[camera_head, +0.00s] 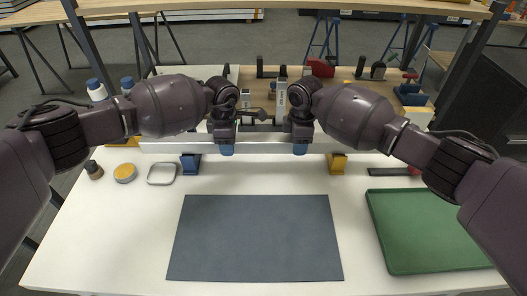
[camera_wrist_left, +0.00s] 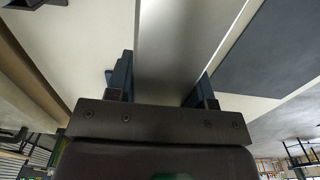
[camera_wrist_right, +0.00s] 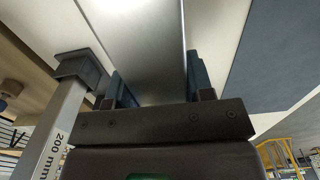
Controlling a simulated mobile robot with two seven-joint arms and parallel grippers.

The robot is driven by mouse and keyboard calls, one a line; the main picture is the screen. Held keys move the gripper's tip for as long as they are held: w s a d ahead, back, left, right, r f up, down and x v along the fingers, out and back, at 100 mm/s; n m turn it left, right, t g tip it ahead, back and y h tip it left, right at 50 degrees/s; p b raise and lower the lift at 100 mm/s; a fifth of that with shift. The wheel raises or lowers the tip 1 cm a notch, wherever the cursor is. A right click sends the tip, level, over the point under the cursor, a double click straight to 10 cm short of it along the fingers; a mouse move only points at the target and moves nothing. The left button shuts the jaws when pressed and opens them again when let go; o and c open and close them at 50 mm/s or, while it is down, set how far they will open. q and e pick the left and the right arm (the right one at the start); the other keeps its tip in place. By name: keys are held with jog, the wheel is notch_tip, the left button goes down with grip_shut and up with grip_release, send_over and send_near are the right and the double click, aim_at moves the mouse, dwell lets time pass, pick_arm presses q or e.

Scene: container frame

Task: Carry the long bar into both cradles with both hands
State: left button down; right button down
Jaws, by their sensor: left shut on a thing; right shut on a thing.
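The long pale grey bar (camera_head: 262,145) lies level across the back of the white table. My left gripper (camera_head: 227,149) is shut on it left of its middle; the bar runs between the fingers in the left wrist view (camera_wrist_left: 185,45). My right gripper (camera_head: 300,149) is shut on it right of its middle, also seen in the right wrist view (camera_wrist_right: 140,45). The blue cradle (camera_head: 190,164) shows at the bar's left part and the yellow cradle (camera_head: 337,164) at its right part, both just below the bar. I cannot tell whether the bar touches them.
A dark grey mat (camera_head: 255,238) lies at the front, and a green tray (camera_head: 428,232) at the right. A square metal dish (camera_head: 162,174), yellow tin (camera_head: 125,173) and small jar (camera_head: 94,170) stand left. A post marked 200 mm (camera_wrist_right: 50,130) stands close to my right gripper.

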pick_arm(q)
jog(key=shift+d+f, duration=0.15)
jog(key=shift+f, duration=0.3)
pick_arm(e)
jog(key=shift+a+f, duration=0.2)
jog(key=shift+f, duration=0.3)
pick_arm(q)
jog(key=c, duration=0.9)
grip_release()
jog(key=shift+f, duration=0.15)
pick_arm(e)
jog(key=c, duration=0.9)
grip_release()
jog(key=shift+f, duration=0.1)
pick_arm(q)
jog(key=o, duration=0.4)
jog(key=shift+s, duration=0.1)
pick_arm(e)
jog(key=o, duration=0.4)
jog(key=shift+s+d, duration=0.1)
jog(key=shift+s, duration=0.05)
pick_arm(q)
notch_tip(320, 180, up, 12)
jog(key=shift+f, duration=0.1)
pick_arm(e)
jog(key=shift+d, duration=0.1)
jog(key=shift+r, duration=0.5)
notch_tip(320, 180, up, 11)
